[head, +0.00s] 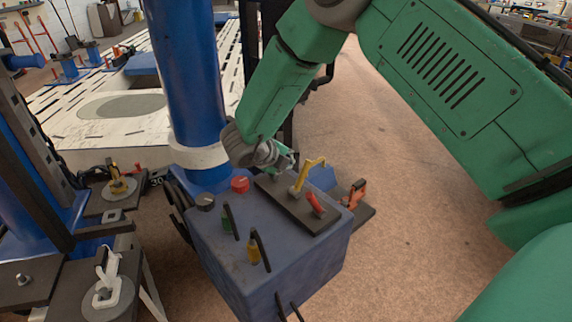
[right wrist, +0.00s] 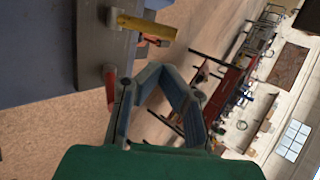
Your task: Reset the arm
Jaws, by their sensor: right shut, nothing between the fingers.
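My right gripper (head: 321,177) reaches down from my green arm to the far edge of a blue control box (head: 227,262). Its blue fingers are shut and empty; they also show in the right wrist view (right wrist: 153,76). A yellow lever (head: 307,175) stands on a dark plate (head: 290,207) on the box top, in front of the fingers. A red lever (head: 315,203) stands on the same plate. The right wrist view shows the yellow lever (right wrist: 150,25) and the red lever (right wrist: 110,88) beside the fingers, apart from them. My left gripper is not in view.
An orange clamp (head: 355,193) sits behind the box. A blue post (head: 187,80) stands behind left. Open floor lies right.

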